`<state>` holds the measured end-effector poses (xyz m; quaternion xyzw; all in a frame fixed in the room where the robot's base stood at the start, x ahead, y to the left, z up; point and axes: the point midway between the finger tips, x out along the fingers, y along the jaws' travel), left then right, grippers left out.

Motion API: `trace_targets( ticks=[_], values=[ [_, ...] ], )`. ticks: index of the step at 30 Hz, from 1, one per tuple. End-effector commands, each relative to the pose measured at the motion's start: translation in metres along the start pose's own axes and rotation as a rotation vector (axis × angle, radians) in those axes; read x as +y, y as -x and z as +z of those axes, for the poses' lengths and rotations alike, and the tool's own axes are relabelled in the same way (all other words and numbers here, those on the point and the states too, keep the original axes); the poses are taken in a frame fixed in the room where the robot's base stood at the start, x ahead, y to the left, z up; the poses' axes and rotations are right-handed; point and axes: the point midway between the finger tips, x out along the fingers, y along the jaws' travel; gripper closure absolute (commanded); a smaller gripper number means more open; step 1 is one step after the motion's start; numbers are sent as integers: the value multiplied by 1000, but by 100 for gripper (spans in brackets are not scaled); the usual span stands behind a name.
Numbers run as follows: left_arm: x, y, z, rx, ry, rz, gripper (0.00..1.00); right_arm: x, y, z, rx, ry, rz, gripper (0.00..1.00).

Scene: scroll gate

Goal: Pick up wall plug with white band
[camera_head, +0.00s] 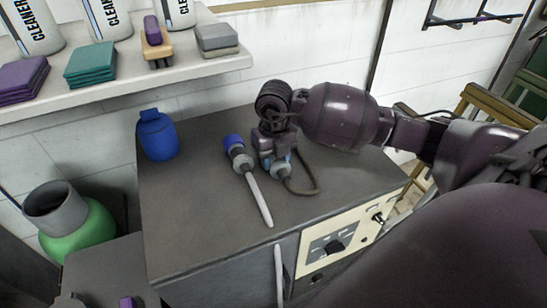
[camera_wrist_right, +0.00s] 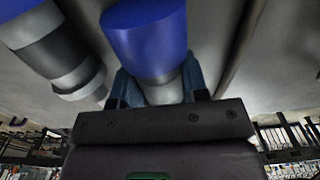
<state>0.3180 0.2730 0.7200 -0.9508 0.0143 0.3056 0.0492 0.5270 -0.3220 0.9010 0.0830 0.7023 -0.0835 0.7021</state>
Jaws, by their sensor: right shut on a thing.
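The wall plug with the white band (camera_wrist_right: 145,42) has a blue body and a pale band low down, in the right wrist view. My right gripper (camera_wrist_right: 160,88) is shut on it, with a finger on each side of the band. In the head view my right gripper (camera_head: 277,160) is over the dark cabinet top and hides most of the held plug. A second plug (camera_head: 235,152), with a blue end, a dark middle and a grey band, lies just left of the gripper. It also shows at upper left in the right wrist view (camera_wrist_right: 60,50). My left gripper is not in view.
A blue jar (camera_head: 158,136) stands at the back left of the cabinet top (camera_head: 200,220). A dark cable (camera_head: 314,182) loops right of the gripper. A shelf (camera_head: 120,92) with bottles, cloths and sponges hangs behind. The front left of the top is clear.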

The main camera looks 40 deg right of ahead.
Motion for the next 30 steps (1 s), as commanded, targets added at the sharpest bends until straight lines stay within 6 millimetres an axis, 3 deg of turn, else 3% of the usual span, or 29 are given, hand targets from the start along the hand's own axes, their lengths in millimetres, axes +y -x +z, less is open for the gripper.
trace_targets(
  ticks=[5,13,20,30],
  values=[
    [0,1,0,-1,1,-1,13,0,6,0,-3,0,0,99],
    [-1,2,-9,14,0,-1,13,0,40,1,-6,1,1,99],
    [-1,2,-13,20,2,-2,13,0,37,-46,-1,4,0,99],
    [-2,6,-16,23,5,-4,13,0,36,-130,1,3,1,99]
  ],
)
